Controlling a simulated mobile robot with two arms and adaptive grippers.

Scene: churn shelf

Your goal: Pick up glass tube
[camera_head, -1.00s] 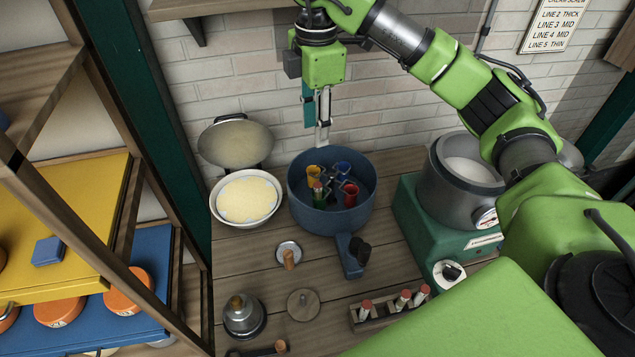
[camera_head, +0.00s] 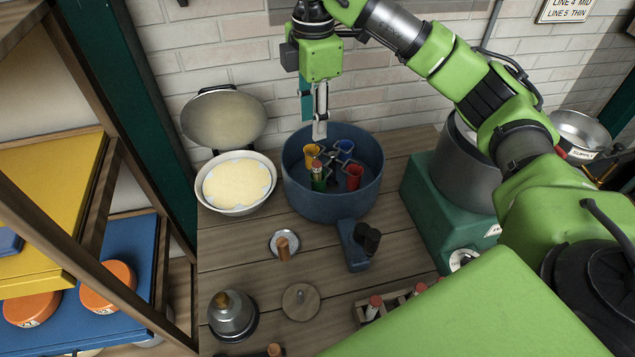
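Red-capped glass tubes (camera_head: 373,309) stand in a wooden rack (camera_head: 395,304) at the bottom, partly hidden behind my green body part. A slim green item with a red top (camera_head: 317,177) stands in the round blue tub (camera_head: 330,205); I cannot tell if it is a glass tube. My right gripper (camera_head: 320,130) hangs fingers down over the back part of the tub, above the cups. It is seen side-on, so its opening is unclear, and no held object shows. My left gripper is out of view.
The tub holds yellow (camera_head: 311,151), blue (camera_head: 344,147) and red (camera_head: 354,178) cups. A bowl (camera_head: 238,205) of pale yellow stuff stands left, a green machine (camera_head: 437,205) right. A metal weight-like pot (camera_head: 232,316) and wooden disc (camera_head: 300,301) sit in front. A shelf frame borders the left.

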